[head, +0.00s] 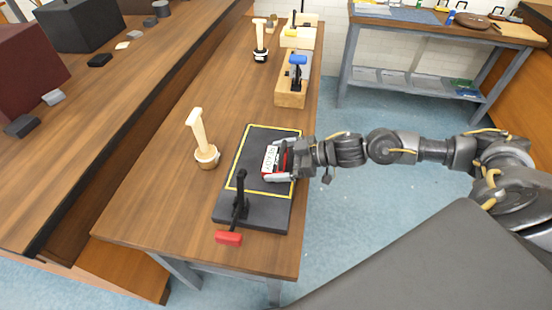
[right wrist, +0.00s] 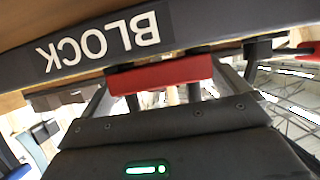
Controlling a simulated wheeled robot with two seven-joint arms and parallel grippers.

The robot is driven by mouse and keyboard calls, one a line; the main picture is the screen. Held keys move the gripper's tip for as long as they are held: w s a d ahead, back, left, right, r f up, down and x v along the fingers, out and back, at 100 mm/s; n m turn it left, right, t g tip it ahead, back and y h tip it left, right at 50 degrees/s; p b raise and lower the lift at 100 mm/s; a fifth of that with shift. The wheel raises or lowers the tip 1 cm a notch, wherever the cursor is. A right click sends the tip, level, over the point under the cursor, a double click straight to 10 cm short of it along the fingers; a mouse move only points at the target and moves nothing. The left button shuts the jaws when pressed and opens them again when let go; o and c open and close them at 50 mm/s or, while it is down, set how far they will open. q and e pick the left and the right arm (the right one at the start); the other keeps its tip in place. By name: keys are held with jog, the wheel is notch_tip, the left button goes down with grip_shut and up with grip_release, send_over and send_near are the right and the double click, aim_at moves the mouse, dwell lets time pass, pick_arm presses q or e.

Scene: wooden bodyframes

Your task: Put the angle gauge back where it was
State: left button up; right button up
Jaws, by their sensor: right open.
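A black board (head: 262,212) with a yellow outline lies on the wooden bench. My right gripper (head: 276,165) is low over its right part, open, beside a small white plate with dark lettering (head: 269,158) and a red part. In the right wrist view a red bar (right wrist: 160,76) shows between the open fingers; I cannot tell whether they touch it. A dark strip lettered "BLOCK" (right wrist: 98,46) crosses above it. I cannot tell for sure which thing is the angle gauge. My left gripper is not in view.
A black toggle clamp (head: 241,199) with a red handle stands at the board's near end. A wooden tool (head: 203,142) stands upright to the left. A wooden block (head: 290,94) with a blue-handled clamp is farther back. The bench's near left is clear.

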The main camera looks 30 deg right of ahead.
jog(key=shift+w+a+f, duration=0.2)
jog(key=shift+w+a, duration=0.1)
jog(key=shift+a, duration=0.15)
jog(key=c, duration=0.9)
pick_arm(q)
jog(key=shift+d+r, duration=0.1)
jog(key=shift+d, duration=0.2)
pick_arm(e)
jog(key=shift+c, duration=0.2)
